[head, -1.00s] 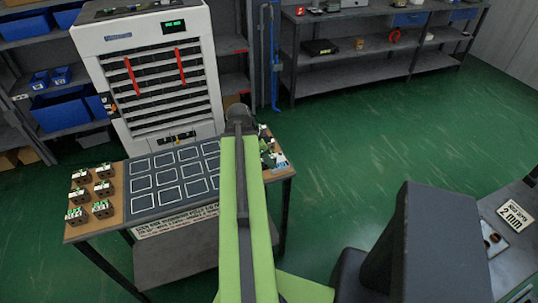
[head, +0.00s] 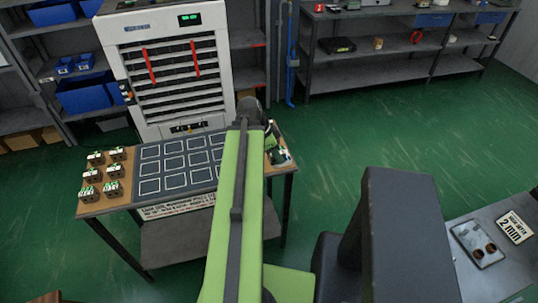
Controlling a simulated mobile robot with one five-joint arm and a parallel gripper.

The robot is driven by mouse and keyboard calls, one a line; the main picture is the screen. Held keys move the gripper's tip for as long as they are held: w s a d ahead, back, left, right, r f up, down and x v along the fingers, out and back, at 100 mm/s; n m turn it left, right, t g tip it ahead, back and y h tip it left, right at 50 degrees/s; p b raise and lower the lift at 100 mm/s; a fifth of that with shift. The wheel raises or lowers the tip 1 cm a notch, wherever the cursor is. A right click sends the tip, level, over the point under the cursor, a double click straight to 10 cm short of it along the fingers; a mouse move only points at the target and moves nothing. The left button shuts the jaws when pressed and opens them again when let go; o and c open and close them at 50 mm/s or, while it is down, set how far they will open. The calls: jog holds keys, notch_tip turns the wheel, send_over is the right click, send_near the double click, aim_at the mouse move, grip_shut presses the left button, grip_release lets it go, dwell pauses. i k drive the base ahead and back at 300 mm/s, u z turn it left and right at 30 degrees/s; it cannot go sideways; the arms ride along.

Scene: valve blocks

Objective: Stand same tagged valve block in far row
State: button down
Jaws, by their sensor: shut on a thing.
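Several small valve blocks with green and white tops (head: 91,175) stand in two columns on the wooden left part of the table (head: 100,209). A dark mat (head: 176,183) beside them carries rows of white-outlined squares. The squares I can see are empty; my arm covers the mat's right side. Small dark, green and white items (head: 278,155) lie at the table's right end, partly hidden by my arm and too small to identify. My green arm reaches over the table, and its jaws and anything in them are hidden. I cannot read any tags.
A white cabinet with dark slots and two red bars (head: 172,70) stands behind the table. Shelves with blue bins (head: 85,93) are at left, a grey shelf unit (head: 385,75) at back right. A grey bench (head: 490,255) is at lower right. Green floor between is open.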

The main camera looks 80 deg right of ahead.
aim_at(176, 180)
jog(key=u, duration=0.75)
jog(key=i, duration=1.25)
jog(key=z, duration=2.55)
jog(key=i, duration=0.1)
jog(key=u, duration=1.45)
